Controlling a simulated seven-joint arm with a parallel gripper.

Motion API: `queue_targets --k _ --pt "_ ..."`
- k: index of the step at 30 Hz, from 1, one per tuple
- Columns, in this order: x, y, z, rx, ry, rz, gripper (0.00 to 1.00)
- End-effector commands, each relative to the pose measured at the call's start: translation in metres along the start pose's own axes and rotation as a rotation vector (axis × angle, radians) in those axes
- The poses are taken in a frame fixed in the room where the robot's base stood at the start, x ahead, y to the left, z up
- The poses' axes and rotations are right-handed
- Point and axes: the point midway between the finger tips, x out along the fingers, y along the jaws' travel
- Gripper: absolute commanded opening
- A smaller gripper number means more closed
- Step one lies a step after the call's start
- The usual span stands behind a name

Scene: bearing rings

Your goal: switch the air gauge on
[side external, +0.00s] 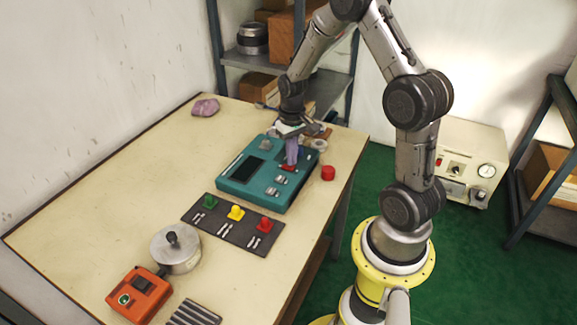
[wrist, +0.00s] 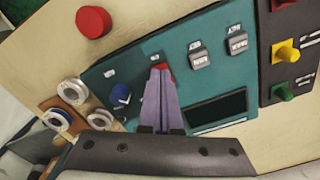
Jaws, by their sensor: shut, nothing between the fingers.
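The air gauge is a teal box (side external: 240,190) on the table with a dark screen (side external: 247,169), which also shows in the wrist view (wrist: 215,110). Its sloped face carries a red switch (side external: 288,168), two grey labelled switches (wrist: 217,50) and a blue knob (wrist: 120,95). My gripper (side external: 291,162) is shut and empty, pointing down over the red switch. In the wrist view its purple fingertips (wrist: 160,70) cover most of the red switch (wrist: 162,65). I cannot tell whether they touch it, nor which way the switch is set.
A red cylinder (side external: 328,173) stands right of the gauge, and metal rings (wrist: 72,91) lie beside it. A dark board (side external: 232,222) with green, yellow and red knobs lies in front. A metal pot (side external: 176,254) and orange box (side external: 140,297) stand nearer.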

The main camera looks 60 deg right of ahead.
Motion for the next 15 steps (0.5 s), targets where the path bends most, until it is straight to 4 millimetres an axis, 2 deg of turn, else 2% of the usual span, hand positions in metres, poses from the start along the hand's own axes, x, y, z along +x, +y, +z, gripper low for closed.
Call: queue_targets --k 15 --pt "0.0073 0.0000 -0.0002 0.000 0.000 0.000 0.00"
